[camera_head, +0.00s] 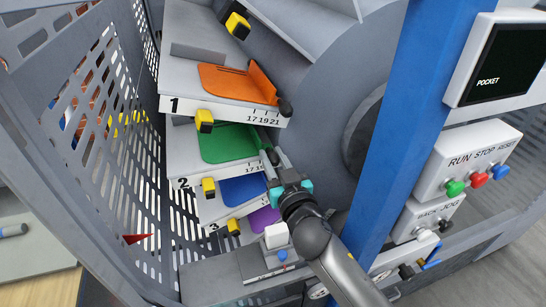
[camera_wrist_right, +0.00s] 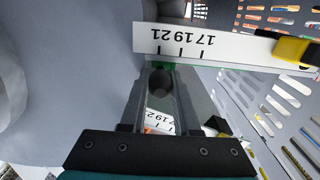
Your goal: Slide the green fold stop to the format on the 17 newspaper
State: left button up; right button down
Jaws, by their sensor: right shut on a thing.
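The green fold stop (camera_head: 228,143) lies on the pocket marked 2 in the head view, its right end close to my right gripper. My right gripper (camera_head: 273,162) is shut on the stop's dark knob, which shows between the fingers in the right wrist view (camera_wrist_right: 161,82). A bit of green shows just behind the knob. The scale strip (camera_wrist_right: 200,43) with 17, 19 and 21 appears upside down there, and the knob looks nearest the 21 mark, though the angle makes this uncertain. My left gripper is not in view. No newspaper number can be read.
An orange stop (camera_head: 238,83) lies on pocket 1 above; blue (camera_head: 243,189) and purple (camera_head: 264,219) stops lie below. Yellow blocks sit at the pockets' left corners. A blue post (camera_head: 405,120) and a RUN/STOP/RESET box (camera_head: 470,155) stand right; a perforated grey panel (camera_head: 105,130) stands left.

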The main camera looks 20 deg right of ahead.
jog(key=shift+a, duration=0.1)
dwell(0.8)
jog(key=a+b, duration=0.1)
jog(key=a, duration=0.3)
jog(key=shift+s, duration=0.1)
jog(key=shift+a, duration=0.1)
jog(key=c, duration=1.1)
grip_release()
jog(key=shift+o, duration=0.9)
jog(key=shift+a, duration=0.15)
